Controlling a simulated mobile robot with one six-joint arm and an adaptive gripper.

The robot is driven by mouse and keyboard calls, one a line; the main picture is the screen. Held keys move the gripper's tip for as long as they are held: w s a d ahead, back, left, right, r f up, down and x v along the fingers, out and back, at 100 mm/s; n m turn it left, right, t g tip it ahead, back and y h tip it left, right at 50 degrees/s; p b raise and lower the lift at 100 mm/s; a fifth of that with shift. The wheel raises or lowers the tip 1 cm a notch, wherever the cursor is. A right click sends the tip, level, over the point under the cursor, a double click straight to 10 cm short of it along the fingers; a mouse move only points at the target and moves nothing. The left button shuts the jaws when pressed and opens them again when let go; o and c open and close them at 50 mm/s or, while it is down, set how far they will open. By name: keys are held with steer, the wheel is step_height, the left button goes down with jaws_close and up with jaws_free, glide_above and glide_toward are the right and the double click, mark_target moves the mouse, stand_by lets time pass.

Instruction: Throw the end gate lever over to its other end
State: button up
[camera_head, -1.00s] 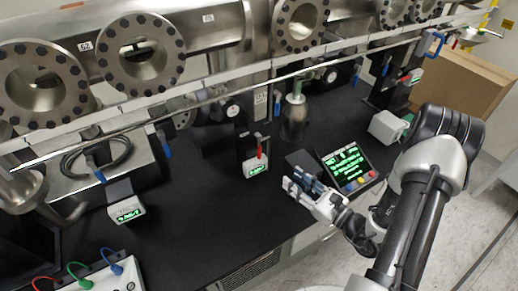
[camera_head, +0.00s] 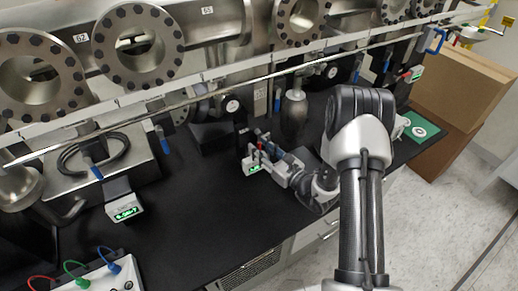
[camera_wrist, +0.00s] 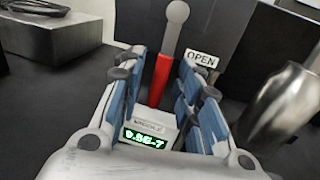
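A lever with a red grip and a pale grey round end (camera_wrist: 177,12) stands in the wrist view, its red part (camera_wrist: 161,76) lying between my fingers. An OPEN sign (camera_wrist: 202,59) is just right of it. I take this as the end gate lever; no label names it. My gripper (camera_wrist: 160,88) is open, with blue-padded fingers on either side of the red grip and a visible gap around it. In the head view my gripper (camera_head: 264,149) is at the lever's red part (camera_head: 259,155), partly covering it.
A small gauge box (camera_wrist: 150,132) with a green display sits below the lever. A metal cylinder (camera_wrist: 283,102) stands close on the right. A steel rail (camera_head: 225,91) and flanged chambers (camera_head: 137,44) run above the black bench (camera_head: 190,215), whose front middle is clear.

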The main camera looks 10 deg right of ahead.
steer(key=shift+w+a, duration=0.25)
steer(key=shift+w, duration=0.2)
jaws_close()
stand_by(0.6)
